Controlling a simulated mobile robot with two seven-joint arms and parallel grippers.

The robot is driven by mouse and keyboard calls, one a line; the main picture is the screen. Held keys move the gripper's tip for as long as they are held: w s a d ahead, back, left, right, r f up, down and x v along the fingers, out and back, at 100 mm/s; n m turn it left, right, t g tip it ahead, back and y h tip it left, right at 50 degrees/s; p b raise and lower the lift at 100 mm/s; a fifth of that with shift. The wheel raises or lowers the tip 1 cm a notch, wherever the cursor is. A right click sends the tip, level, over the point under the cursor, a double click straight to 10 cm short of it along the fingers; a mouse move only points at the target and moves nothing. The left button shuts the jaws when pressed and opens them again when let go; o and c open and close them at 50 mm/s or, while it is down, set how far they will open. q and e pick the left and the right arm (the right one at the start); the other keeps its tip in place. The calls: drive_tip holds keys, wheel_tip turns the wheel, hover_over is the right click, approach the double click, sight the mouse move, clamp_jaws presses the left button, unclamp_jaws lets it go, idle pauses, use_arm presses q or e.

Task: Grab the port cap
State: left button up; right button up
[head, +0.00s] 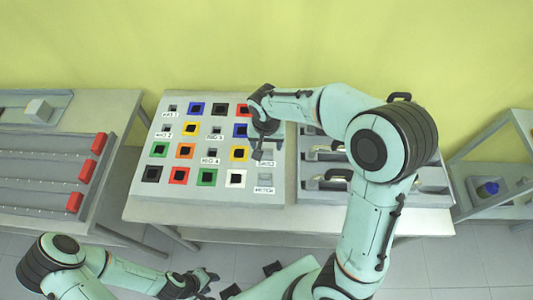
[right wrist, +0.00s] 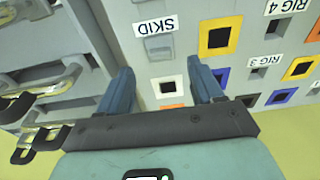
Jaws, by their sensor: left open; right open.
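A pale sloped panel (head: 215,195) carries rows of colored square frames with dark centers and small grey pieces beside labels. I cannot tell which piece, if any, is the port cap. My right gripper (head: 266,152) is open over the panel's right side and hides part of it. In the right wrist view its blue fingers (right wrist: 163,88) are apart with nothing between them. A white-framed square (right wrist: 167,88) shows beyond the gap, and a grey piece (right wrist: 158,46) sits by the SKID label. My left gripper (head: 205,281) is open and empty, low in front of the table.
Grey trays with dark handles (head: 325,180) stand right of the panel, close to my right arm. A rack with red blocks (head: 86,171) is on the left table. A shelf at far right holds a blue-topped round item (head: 489,188). The table's front strip is clear.

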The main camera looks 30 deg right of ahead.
sight(266, 151)
drive_tip(key=f, duration=0.3)
drive_tip(key=w+f, duration=0.1)
drive_tip(key=f, duration=0.1)
drive_tip(key=shift+d+f, duration=0.1)
drive_tip(key=shift+d, duration=0.2)
drive_tip(key=shift+s, duration=0.1)
drive_tip(key=c, duration=1.1)
